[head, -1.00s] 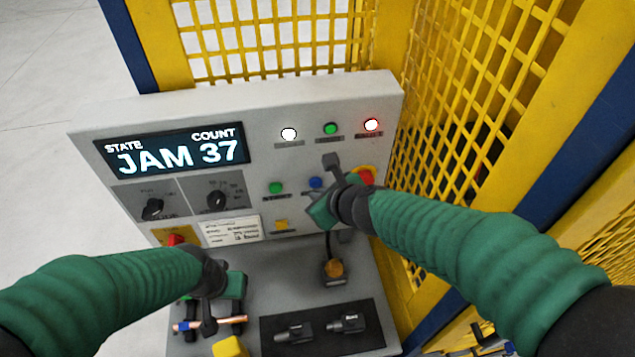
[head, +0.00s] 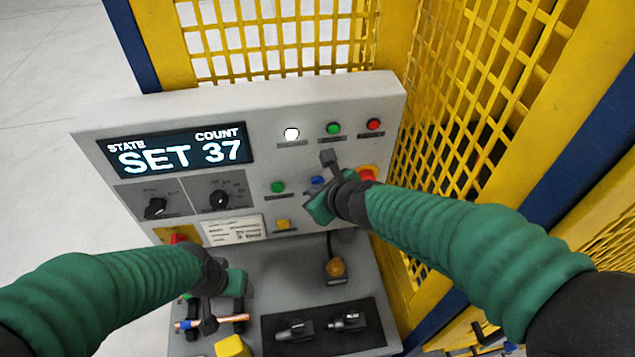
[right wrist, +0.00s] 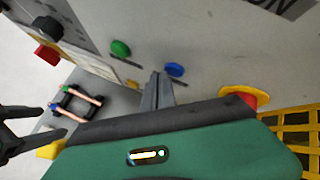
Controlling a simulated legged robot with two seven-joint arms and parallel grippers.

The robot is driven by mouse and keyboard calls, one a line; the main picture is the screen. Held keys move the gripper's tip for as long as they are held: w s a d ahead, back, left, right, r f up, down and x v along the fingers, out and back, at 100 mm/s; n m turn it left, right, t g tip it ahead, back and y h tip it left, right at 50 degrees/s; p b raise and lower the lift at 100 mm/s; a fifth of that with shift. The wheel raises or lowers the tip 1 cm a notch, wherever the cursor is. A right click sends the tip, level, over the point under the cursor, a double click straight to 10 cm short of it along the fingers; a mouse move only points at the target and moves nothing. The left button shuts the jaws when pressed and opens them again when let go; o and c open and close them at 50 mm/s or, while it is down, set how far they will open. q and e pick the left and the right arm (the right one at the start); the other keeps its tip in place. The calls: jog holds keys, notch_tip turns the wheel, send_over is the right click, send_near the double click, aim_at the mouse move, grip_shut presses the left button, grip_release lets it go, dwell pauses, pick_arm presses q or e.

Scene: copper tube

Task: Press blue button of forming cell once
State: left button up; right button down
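The blue button (head: 317,181) sits on the grey panel of the forming cell, partly covered by my right gripper in the head view. It shows clearly in the right wrist view (right wrist: 174,70). My right gripper (head: 328,158) is at the panel, its fingers together and empty. In the right wrist view its fingertips (right wrist: 157,77) appear just left of the blue button; I cannot tell whether they touch the panel. The display (head: 180,152) reads SET and count 37. My left gripper (right wrist: 50,122) is open near copper tubes (right wrist: 84,94) on a small rack.
A green button (head: 278,187) is left of the blue one, and a red stop button (head: 367,174) on yellow is right. A yellow button (head: 283,224) is below. A yellow mesh fence (head: 470,130) stands close on the right.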

jog(key=shift+a, duration=0.15)
jog(key=shift+s+d+b, duration=0.15)
jog(key=shift+s+d, duration=0.15)
jog(key=shift+d, duration=0.25)
jog(key=shift+s+d+b, duration=0.15)
jog(key=shift+s+d, duration=0.15)
jog(key=shift+d, duration=0.25)
jog(key=s, duration=0.3)
jog(key=s+d, duration=0.1)
jog(key=s, duration=0.1)
jog(key=shift+b, duration=0.3)
jog(key=shift+w+a, duration=0.1)
